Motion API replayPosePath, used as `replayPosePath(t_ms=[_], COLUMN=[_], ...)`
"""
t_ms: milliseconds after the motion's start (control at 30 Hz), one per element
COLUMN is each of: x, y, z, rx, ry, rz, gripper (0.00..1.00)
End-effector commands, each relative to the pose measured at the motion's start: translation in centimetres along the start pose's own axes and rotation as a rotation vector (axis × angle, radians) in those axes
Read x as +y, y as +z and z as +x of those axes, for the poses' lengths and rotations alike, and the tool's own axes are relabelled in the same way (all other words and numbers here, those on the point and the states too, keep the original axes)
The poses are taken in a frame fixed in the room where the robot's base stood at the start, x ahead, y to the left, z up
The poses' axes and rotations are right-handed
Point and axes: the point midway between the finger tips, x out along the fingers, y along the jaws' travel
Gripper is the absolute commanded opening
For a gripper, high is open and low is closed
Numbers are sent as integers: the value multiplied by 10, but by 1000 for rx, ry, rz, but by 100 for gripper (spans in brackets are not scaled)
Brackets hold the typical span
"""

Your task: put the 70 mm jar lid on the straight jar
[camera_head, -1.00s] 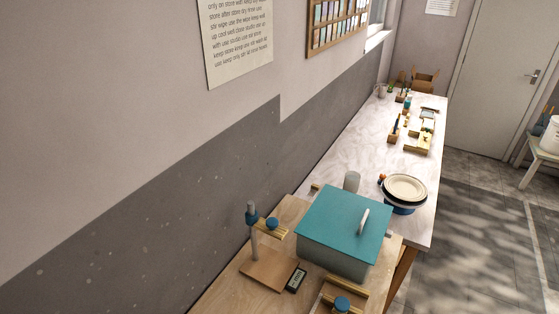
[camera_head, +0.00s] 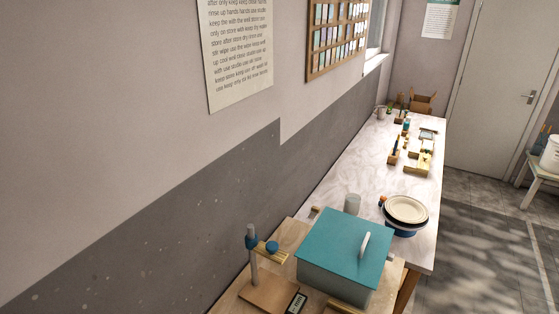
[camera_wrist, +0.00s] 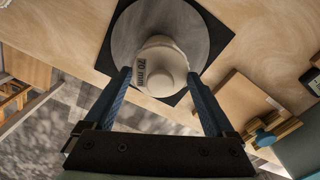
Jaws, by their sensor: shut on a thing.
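In the wrist view, a cream lid (camera_wrist: 154,52) marked "70 mm" sits between the two blue fingers of my gripper (camera_wrist: 160,82). Its round knob points toward the camera. My gripper is shut on the lid. Behind the lid is a round grey disc (camera_wrist: 126,38) on a black square (camera_wrist: 224,38); I cannot tell the gap between lid and disc. My gripper is out of the head view. There, a pale upright cylinder (camera_head: 353,204) stands on the long table behind the teal-lidded box; I cannot tell whether it is the straight jar.
The teal-lidded box (camera_head: 344,258) stands on the near wooden bench. A stand with a blue clamp (camera_head: 252,242) and a small display (camera_head: 297,303) are left of it. Stacked plates (camera_head: 406,209) sit on the long pale table (camera_head: 368,170), which has free room along its middle.

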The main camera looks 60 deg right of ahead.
Motion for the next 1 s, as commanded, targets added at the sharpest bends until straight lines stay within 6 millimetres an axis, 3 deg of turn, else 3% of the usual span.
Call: replayPosePath(t_ms=[433,467,500,1000], x=[0,0,0,0], y=[0,0,0,0], z=[2,2,2,-6], rx=[0,0,0,0], ry=[-1,-1,-1,0], rz=[0,0,0,0], gripper=[0,91,98,100])
